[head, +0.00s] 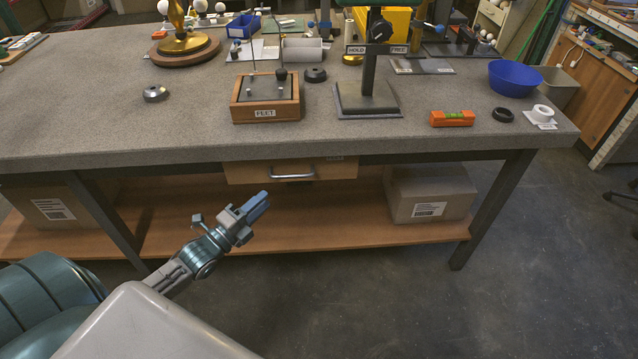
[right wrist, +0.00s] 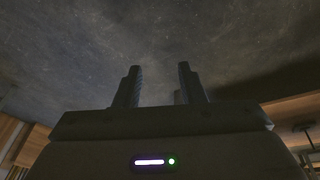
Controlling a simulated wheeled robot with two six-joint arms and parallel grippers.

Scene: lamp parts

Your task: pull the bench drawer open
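The bench drawer (head: 240,172) is a light wooden front under the worktop in the head view, with a silver bar handle (head: 292,174). The drawer front looks flush beneath the bench edge, so it appears closed. My left gripper (head: 262,200) is in front of the bench, below and left of the handle and apart from it. Its blue fingers point up and right, close together in this view; any gap between them is not clear. My right gripper (right wrist: 160,84) shows only in the right wrist view, its two fingers apart with nothing between them, over the dark floor.
The grey worktop (head: 200,133) carries a wooden FEET block (head: 266,113), a black stand (head: 368,100), an orange level (head: 452,118) and a blue bowl (head: 514,78). Cardboard boxes (head: 430,194) sit on the lower shelf (head: 330,232). Floor in front of the bench is clear.

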